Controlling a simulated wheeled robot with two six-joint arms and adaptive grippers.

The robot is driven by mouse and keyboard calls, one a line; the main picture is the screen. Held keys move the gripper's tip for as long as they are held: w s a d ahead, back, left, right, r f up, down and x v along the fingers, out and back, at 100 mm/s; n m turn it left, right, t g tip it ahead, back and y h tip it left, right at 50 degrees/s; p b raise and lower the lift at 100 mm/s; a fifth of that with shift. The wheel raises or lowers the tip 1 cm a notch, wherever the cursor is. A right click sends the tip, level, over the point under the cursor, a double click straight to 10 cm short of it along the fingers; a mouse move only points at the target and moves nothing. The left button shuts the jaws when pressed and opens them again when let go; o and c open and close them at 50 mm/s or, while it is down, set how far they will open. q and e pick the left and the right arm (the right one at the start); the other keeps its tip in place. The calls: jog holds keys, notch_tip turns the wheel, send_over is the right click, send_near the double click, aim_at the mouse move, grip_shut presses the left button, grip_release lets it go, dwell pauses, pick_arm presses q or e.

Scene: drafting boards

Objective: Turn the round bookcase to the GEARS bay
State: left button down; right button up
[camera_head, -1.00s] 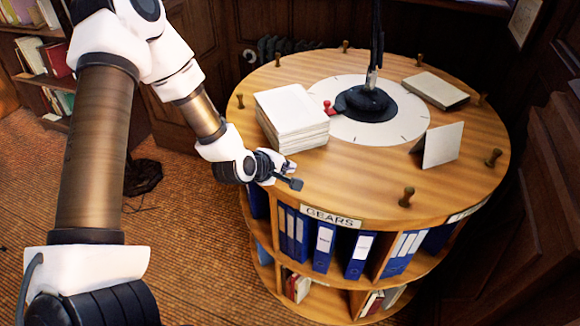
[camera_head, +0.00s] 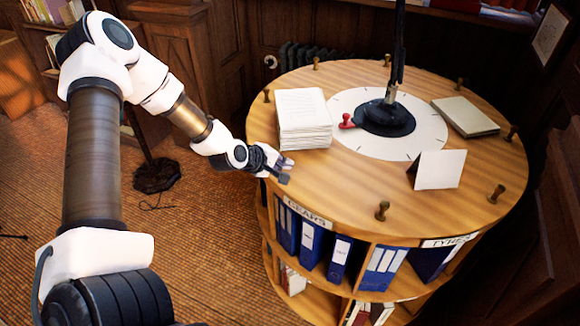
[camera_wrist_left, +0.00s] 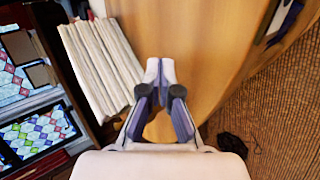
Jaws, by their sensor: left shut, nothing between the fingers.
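The round wooden bookcase (camera_head: 340,182) stands upright on the right of the head view. Its GEARS label (camera_head: 309,212) is at the front left of the rim, below my left gripper (camera_head: 286,172). A TYRES label (camera_head: 449,241) shows at the front right. My left gripper is shut and empty at the left front edge of the top. I cannot tell whether it touches a peg there. A brass peg (camera_head: 382,211) stands on the front rim, with several others around it. In the left wrist view, the shut fingers (camera_wrist_left: 160,66) point over the wooden top (camera_wrist_left: 200,30).
A paper stack (camera_head: 303,122), a red-knobbed item (camera_head: 347,121), a black lamp base (camera_head: 384,119), a folded white card (camera_head: 436,170) and a book (camera_head: 465,116) stand on top. A dark wall closes the right; open floor (camera_head: 205,245) lies left.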

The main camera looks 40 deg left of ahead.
pick_arm(q)
jog(key=shift+w+a+b, duration=0.15)
jog(key=shift+a, duration=0.45)
jog(key=shift+w+a+b, duration=0.15)
jog(key=shift+a, duration=0.4)
jog(key=shift+w+a, duration=0.1)
jog(key=shift+a, duration=0.35)
